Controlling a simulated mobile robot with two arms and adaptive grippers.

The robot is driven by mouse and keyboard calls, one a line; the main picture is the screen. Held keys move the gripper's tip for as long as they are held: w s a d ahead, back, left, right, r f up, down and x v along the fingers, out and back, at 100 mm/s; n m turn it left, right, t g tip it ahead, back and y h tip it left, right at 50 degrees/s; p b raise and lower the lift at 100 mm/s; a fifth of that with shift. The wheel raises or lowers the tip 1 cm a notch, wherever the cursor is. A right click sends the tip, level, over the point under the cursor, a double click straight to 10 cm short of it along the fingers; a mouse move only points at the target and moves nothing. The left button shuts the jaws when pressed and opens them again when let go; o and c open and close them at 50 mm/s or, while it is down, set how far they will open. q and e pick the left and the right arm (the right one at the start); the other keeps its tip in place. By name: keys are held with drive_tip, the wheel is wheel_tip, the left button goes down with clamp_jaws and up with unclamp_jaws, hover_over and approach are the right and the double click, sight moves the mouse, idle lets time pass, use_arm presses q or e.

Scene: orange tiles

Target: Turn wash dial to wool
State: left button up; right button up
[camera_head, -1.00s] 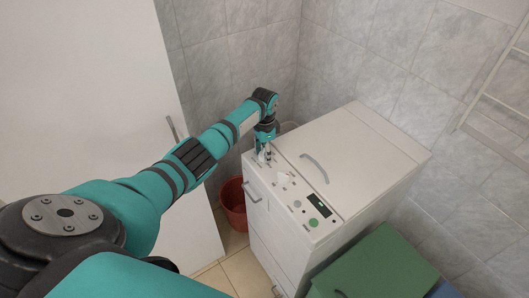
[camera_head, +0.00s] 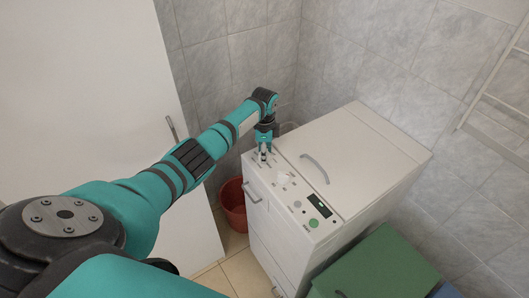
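A white top-loading washing machine (camera_head: 355,155) stands against the tiled corner. Its control panel runs along the near left edge of the top, with a pale dial (camera_head: 283,179), small round buttons, a dark display (camera_head: 319,205) and a green button (camera_head: 313,223). My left arm comes in from the left, and my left gripper (camera_head: 263,158) points down over the far left end of the panel, beyond the dial. Its fingers are small here; I cannot tell whether they are open or shut, or whether they touch the panel. The dial's markings are too small to read. My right gripper is not in view.
A red bucket (camera_head: 233,204) stands on the floor left of the machine. A white cabinet (camera_head: 90,90) fills the left side. A green box (camera_head: 375,268) is at the machine's near right. A towel rail (camera_head: 490,95) hangs at the right wall.

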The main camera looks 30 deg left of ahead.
use_arm(q)
drive_tip(key=shift+r, duration=0.1)
drive_tip(key=o, duration=1.2)
drive_tip(key=shift+c, duration=0.2)
wheel_tip(320, 180, up, 12)
